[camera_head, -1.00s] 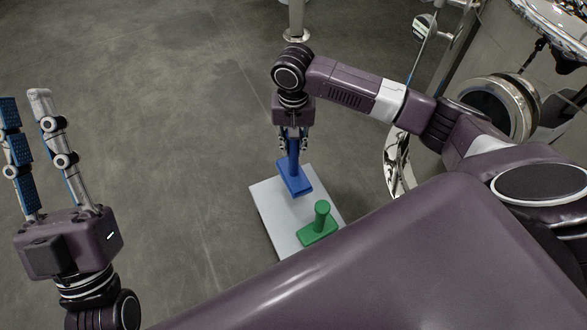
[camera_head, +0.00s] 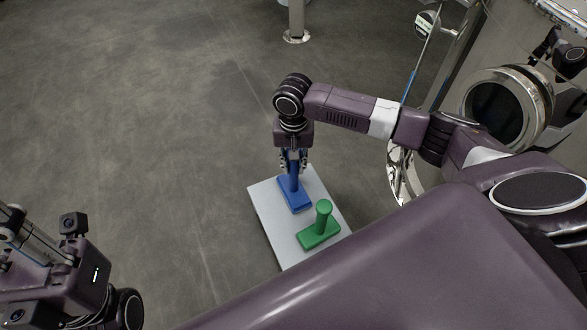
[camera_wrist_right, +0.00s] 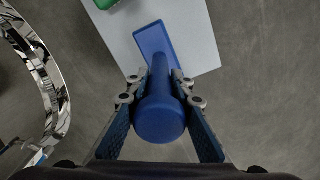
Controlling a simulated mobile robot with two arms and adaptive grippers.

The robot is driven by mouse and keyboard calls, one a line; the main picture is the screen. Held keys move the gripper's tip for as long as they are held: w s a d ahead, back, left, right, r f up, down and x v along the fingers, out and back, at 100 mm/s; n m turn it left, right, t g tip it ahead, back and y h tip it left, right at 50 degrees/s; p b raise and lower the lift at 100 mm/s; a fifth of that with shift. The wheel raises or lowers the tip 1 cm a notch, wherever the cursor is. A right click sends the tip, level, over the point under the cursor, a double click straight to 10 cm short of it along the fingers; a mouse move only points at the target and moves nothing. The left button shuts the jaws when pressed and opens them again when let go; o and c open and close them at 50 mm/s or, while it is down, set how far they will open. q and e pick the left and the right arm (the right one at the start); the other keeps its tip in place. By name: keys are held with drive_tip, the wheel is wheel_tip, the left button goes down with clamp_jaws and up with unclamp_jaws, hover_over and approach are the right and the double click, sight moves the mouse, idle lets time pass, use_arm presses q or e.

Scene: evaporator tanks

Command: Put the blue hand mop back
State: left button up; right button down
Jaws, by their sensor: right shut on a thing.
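The blue hand mop (camera_head: 295,197) is upright, with its flat base over the far part of a white board (camera_head: 268,208). I cannot tell for sure whether the base touches the board. My right gripper (camera_head: 293,168) is above it and shut on its handle. The right wrist view shows the round handle end (camera_wrist_right: 159,120) between the two fingers and the blue base (camera_wrist_right: 156,41) beyond, over the white board (camera_wrist_right: 196,30). My left gripper (camera_head: 30,245) is at the lower left, far from the mop, its fingers partly cut off by the picture edge.
A green hand mop (camera_head: 320,228) stands on the near part of the white board. Shiny metal tank equipment (camera_head: 497,107) is at the right. A metal post (camera_head: 297,22) stands at the back. The grey floor (camera_head: 150,110) to the left is clear.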

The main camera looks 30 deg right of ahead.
drive_tip(key=shift+f, duration=0.25)
drive_tip(key=c, duration=1.7)
unclamp_jaws()
drive_tip(key=shift+f, duration=0.1)
